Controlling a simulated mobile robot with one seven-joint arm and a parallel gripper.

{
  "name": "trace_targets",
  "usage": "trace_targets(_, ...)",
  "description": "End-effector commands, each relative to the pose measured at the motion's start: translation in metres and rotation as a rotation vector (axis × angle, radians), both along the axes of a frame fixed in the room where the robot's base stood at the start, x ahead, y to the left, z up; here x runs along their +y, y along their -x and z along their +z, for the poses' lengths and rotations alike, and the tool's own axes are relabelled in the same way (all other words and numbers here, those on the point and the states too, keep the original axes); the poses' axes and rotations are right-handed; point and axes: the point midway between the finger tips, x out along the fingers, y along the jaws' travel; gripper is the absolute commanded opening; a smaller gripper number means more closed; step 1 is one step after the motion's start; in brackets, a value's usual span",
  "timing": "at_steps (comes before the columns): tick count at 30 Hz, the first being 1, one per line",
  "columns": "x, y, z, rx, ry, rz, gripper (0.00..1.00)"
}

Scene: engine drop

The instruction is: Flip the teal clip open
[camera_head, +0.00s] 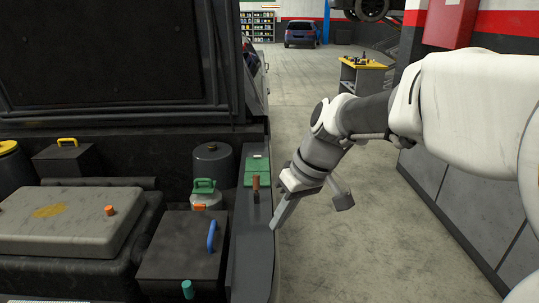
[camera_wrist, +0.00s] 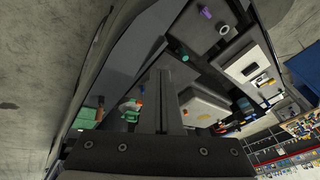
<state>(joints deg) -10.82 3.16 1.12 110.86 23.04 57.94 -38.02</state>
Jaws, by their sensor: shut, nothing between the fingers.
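A small teal piece, which looks like the teal clip (camera_head: 188,289), stands at the front edge of the dark box in the engine bay, low in the head view. It also shows as a teal spot in the wrist view (camera_wrist: 184,55). I cannot tell its exact shape or how far open it is. My gripper (camera_head: 275,226) hangs beside the right edge of the engine bay, to the right of the clip and apart from it. In the wrist view its fingers (camera_wrist: 161,78) are together and empty.
The dark box (camera_head: 178,247) carries a blue handle (camera_head: 211,236). Behind it are a green-handled cap (camera_head: 204,186), a brown-topped lever (camera_head: 256,187) and a green box (camera_head: 257,168). A grey cover (camera_head: 65,222) lies left.

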Motion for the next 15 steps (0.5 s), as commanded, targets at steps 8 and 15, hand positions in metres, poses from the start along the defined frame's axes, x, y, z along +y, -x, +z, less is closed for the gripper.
trace_targets(8,0.071,-0.044,-0.075,0.06,-0.099,0.233,0.0)
trace_targets(15,0.128,-0.067,-0.14,0.087,-0.196,0.403,0.0)
